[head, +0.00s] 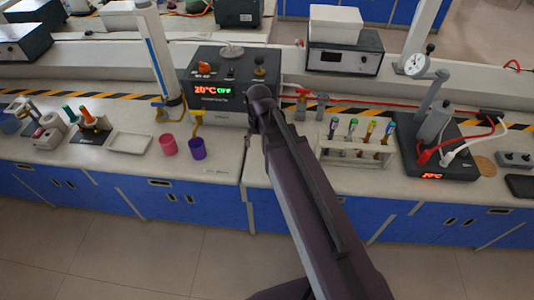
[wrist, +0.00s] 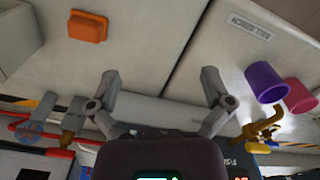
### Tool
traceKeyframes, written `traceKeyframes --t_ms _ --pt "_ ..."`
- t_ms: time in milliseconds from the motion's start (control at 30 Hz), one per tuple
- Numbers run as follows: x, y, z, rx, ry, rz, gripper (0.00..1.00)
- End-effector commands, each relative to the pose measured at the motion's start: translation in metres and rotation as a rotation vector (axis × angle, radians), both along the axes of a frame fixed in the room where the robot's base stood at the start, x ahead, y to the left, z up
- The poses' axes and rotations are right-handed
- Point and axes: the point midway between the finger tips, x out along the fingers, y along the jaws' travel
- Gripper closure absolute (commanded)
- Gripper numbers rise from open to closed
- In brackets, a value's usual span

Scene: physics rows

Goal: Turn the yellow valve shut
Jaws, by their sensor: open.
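A yellow valve (head: 197,118) sits at the front lower left of a black box with a lit "20°C OFF" display. It also shows in the wrist view (wrist: 262,128) at the lower right, beside a purple cup (wrist: 265,82). My gripper (wrist: 161,77) is open and empty in the wrist view, its two fingers spread over the counter. The valve lies outside the fingers, to the right in that view and apart from them. In the head view my arm hides the gripper.
The purple cup and a pink cup (head: 168,145) stand in front of the valve. A red-handled valve (head: 303,93) sits on a red pipe to the right. An orange block (wrist: 88,26) lies on the counter. A test tube rack (head: 352,148) stands farther right.

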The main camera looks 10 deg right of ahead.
Motion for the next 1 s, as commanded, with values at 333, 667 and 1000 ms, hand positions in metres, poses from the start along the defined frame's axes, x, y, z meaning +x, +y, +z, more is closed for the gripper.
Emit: traceKeyframes --t_ms 333,667,1000 --pt "-0.026 -0.015 -0.017 0.0 0.0 -0.046 0.0" --pt "-0.028 -0.017 -0.018 0.0 0.0 -0.053 0.0" --pt "-0.05 -0.028 -0.018 0.0 0.0 -0.042 0.0"
